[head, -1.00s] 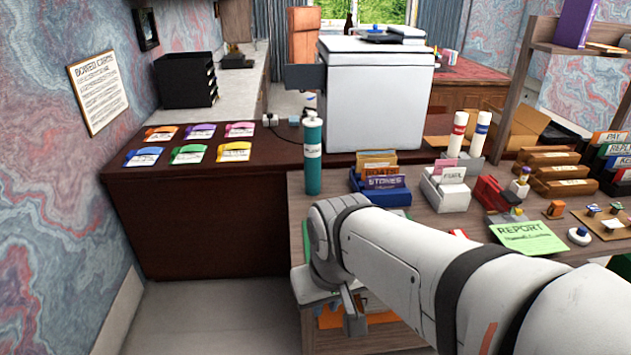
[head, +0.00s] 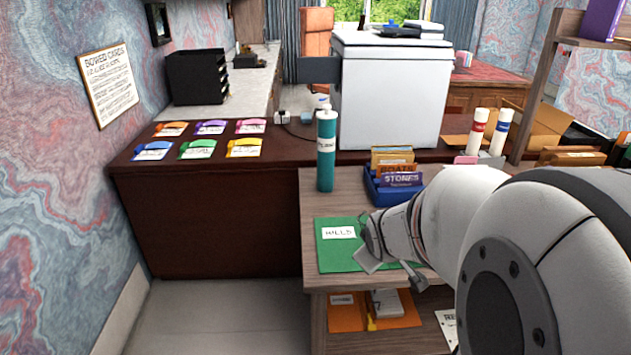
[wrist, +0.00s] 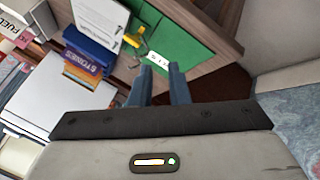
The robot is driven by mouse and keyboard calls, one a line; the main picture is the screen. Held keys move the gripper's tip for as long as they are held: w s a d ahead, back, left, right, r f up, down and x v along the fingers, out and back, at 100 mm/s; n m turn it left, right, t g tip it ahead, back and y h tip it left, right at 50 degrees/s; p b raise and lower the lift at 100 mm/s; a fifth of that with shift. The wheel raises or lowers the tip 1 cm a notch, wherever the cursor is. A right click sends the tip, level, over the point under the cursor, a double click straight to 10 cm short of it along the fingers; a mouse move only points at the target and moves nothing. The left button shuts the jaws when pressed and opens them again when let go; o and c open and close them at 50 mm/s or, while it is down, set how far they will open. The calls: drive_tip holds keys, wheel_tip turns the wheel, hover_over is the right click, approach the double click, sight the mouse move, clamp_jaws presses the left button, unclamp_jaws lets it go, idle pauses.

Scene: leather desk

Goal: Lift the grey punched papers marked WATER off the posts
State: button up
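No grey papers that I can read as marked WATER show clearly. A pale sheet with small print (wrist: 98,18) lies beside a yellow piece (wrist: 138,40) in the wrist view; I cannot tell whether it sits on posts. A green folder labelled HILLS (head: 338,262) lies on the desk's near left corner and also shows in the wrist view (wrist: 178,42). My gripper (head: 372,262) is at the folder's right side in the head view. In the wrist view its two fingers (wrist: 160,75) stand apart, with nothing visible between them. My arm hides the desk to the right.
A blue box of cards marked STONES (head: 385,195) stands behind my gripper, with a teal bottle (head: 326,155) to its left. Coloured cards (head: 198,150) lie on the dark cabinet.

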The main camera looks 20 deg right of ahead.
drive_tip(key=w+d+f+n+t+b, duration=0.1)
drive_tip(key=d+f+n+b, duration=0.1)
drive_tip(key=d+f, duration=0.1)
drive_tip(key=w+d+f+n+t+b, duration=0.1)
drive_tip(key=w+d+f+n+t, duration=0.1)
drive_tip(key=d+f, duration=0.1)
drive_tip(key=w+d+f+n+t+b, duration=0.1)
drive_tip(key=d+f+n+b, duration=0.1)
drive_tip(key=d+f, duration=0.2)
drive_tip(key=shift+w+d+f+n+t+b, duration=0.1)
drive_tip(key=shift+w+d+n+t+b, duration=0.25)
drive_tip(key=shift+d+n+t, duration=0.1)
drive_tip(key=d+f+n+t+b, duration=0.1)
drive_tip(key=s+d+f+n+t+y+b, duration=0.1)
drive_tip(key=f+n, duration=0.1)
drive_tip(key=shift+d+f+t+b, duration=0.2)
drive_tip(key=shift+d+t+b, duration=0.05)
drive_tip(key=shift+d+b, duration=0.05)
drive_tip(key=w+n+t, duration=0.1)
drive_tip(key=w+d+f+n+t+y+b, duration=0.1)
drive_tip(key=w, duration=0.1)
drive_tip(key=w+d+n+t+b, duration=0.1)
drive_tip(key=shift+w+f, duration=0.3)
drive_tip(key=shift+w, duration=0.05)
clamp_jaws()
